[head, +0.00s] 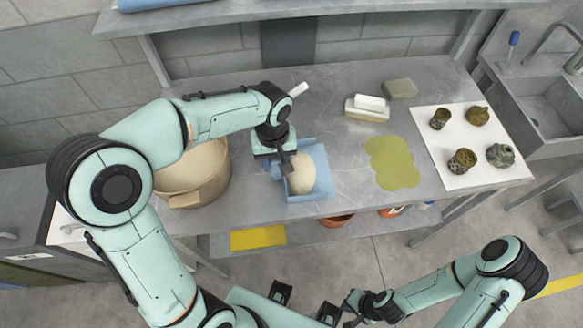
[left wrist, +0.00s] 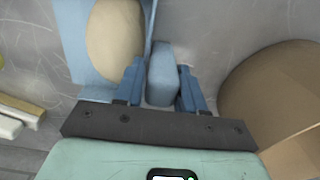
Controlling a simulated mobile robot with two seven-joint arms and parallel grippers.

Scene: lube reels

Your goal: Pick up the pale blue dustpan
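The pale blue dustpan (head: 321,160) lies on the metal workbench, left of its middle. A beige rounded lump (head: 301,174) sits in its pan. In the left wrist view, the pan (left wrist: 72,40) is at upper left and the dustpan's handle (left wrist: 162,78) stands between my fingers.
A large beige pot (head: 205,178) stands close left of the dustpan. To the right are a green spill (head: 391,163), a butter-like block on a tray (head: 368,108), a grey-green block (head: 400,89) and a white mat (head: 462,178) with several mottled pots. An upper shelf runs behind.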

